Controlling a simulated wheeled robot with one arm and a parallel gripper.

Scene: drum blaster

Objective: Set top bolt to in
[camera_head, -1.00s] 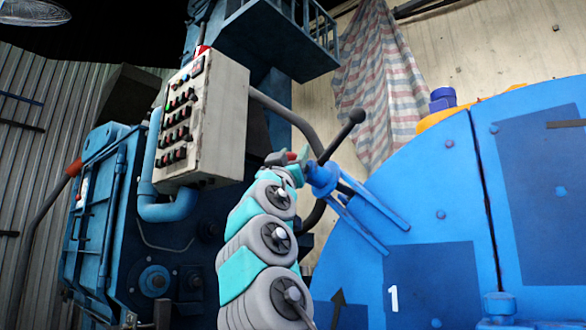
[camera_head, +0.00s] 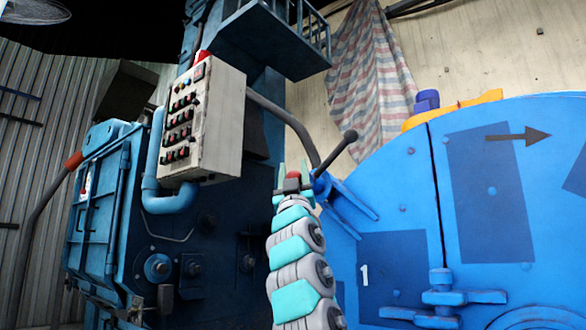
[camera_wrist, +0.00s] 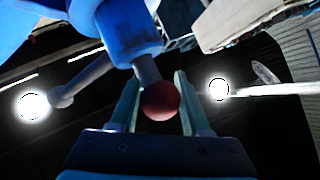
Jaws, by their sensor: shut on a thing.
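The top bolt (camera_head: 322,185) is a blue fitting at the left edge of the big blue round face (camera_head: 400,180). A dark lever with a round black knob (camera_head: 350,135) slopes up and right from it. A red ball (camera_head: 293,175) shows at its left end. In the wrist view the red ball (camera_wrist: 160,100) sits on a short grey rod out of the blue bolt housing (camera_wrist: 128,30). My gripper (camera_wrist: 158,102) has one finger on each side of the ball and is shut on it. It also shows in the head view (camera_head: 293,172). The bolt's inner parts are hidden.
A white control box (camera_head: 200,120) with buttons and a blue pipe stands to the left. A dark curved pipe (camera_head: 285,120) runs behind my gripper. A striped cloth (camera_head: 370,80) hangs behind.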

